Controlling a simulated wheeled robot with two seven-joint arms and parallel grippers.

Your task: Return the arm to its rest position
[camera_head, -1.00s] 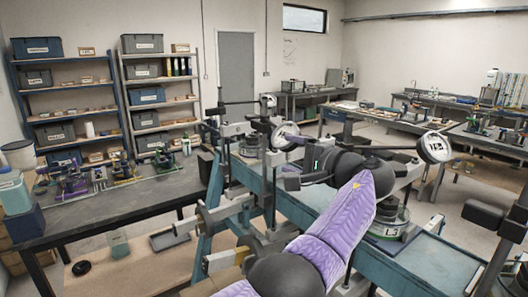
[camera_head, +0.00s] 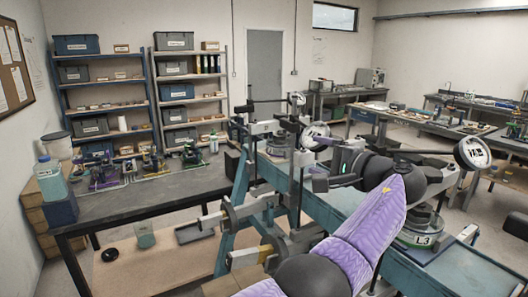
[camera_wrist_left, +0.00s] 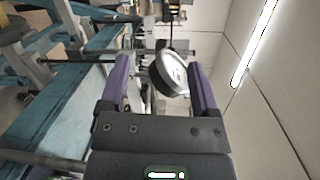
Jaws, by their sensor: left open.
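My left arm, in a purple patterned sleeve with dark joints, rises from the bottom centre of the head view and bends back to the left at its wrist. My left gripper (camera_head: 318,160) is small and partly lost against the bench equipment there. In the left wrist view its two purple fingers (camera_wrist_left: 160,75) stand wide apart. A round white-faced dial (camera_wrist_left: 172,74) shows between and beyond them; I see no contact with it. The gripper holds nothing. My right gripper is in neither view.
A blue bench frame with lever arms and dials stands around my arm; one dial (camera_head: 473,153) is at the right, near a base marked L3 (camera_head: 420,240). A dark table (camera_head: 160,196) with small fixtures stands left. Shelves (camera_head: 188,90) line the back wall.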

